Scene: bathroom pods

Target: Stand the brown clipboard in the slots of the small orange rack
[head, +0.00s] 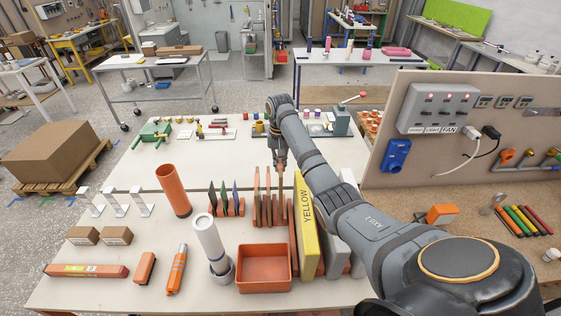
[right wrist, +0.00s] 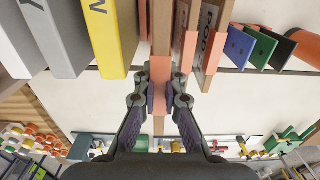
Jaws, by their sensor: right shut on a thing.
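The brown clipboard (right wrist: 161,30) is an upright thin board between the fingers of my right gripper (right wrist: 161,92) in the right wrist view. The gripper is shut on its end, where an orange strip shows between the fingertips. In the head view the right gripper (head: 280,164) is at the far upper end of the upright boards. The small orange rack (head: 262,222) holds other brown boards (head: 256,196) upright, just left of the held one. Its base is mostly hidden, and I cannot tell whether the held clipboard is seated in a slot. My left gripper is out of view.
A yellow binder (head: 306,225) and grey binders stand close on the right. An orange bin (head: 264,268) is in front. A rack of dark, green and blue plates (head: 225,200) and an orange cylinder (head: 173,190) stand to the left. A pegboard panel (head: 450,150) rises at right.

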